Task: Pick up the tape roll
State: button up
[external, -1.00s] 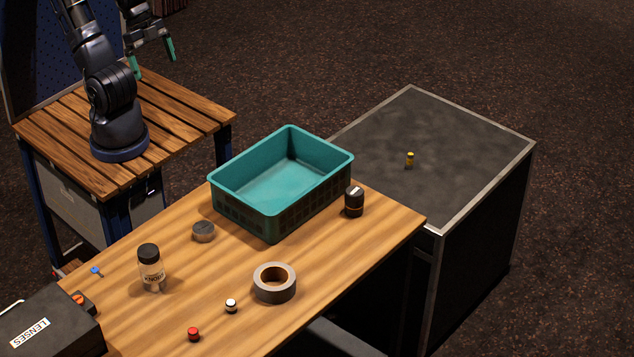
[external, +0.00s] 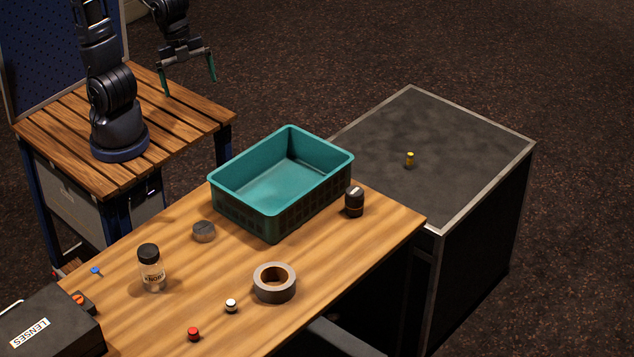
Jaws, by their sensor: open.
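The tape roll (external: 274,290) is a grey ring with a brown core. It lies flat on the wooden desk (external: 372,240), near its front edge. My gripper (external: 190,86) has green fingertips and hangs at the top left, above the far edge of the slatted wooden stand. It is open and empty, well away from the tape roll, with the green crate between them.
A green crate (external: 232,214) stands at the desk's back. Around the tape roll are a black cylinder (external: 354,202), a grey disc (external: 203,232), a black-lidded jar (external: 151,270), a white knob (external: 231,306) and a red knob (external: 193,334). A lenses case (external: 60,318) sits lower left.

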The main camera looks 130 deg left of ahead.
jog(key=w+d+f+m+g, duration=0.1)
jog(key=w+f+m, duration=0.3)
jog(key=w, duration=0.8)
jog(key=m+g+h, duration=0.2)
jog(key=m, duration=0.8)
send_over(274, 280)
jog(key=a, duration=0.2)
notch_tip(274, 280, down, 25)
jog(key=shift+w+f, duration=0.1)
jog(key=shift+f, duration=0.1)
jog(key=f, duration=0.4)
jog(key=d+f, duration=0.1)
jog(key=f, duration=0.1)
jog(key=shift+s+d+f, duration=0.1)
jog(key=shift+d+f, duration=0.1)
jog(key=shift+f, duration=0.65)
jog(key=shift+s+d+f, duration=0.1)
jog(key=shift+d+f, duration=0.1)
jog(key=shift+f, duration=0.6)
jog(key=shift+s+d+f, duration=0.1)
jog(key=shift+d+f, duration=0.1)
jog(key=shift+f, duration=0.65)
jog(key=c, duration=0.9)
jog(key=shift+w+r, duration=0.1)
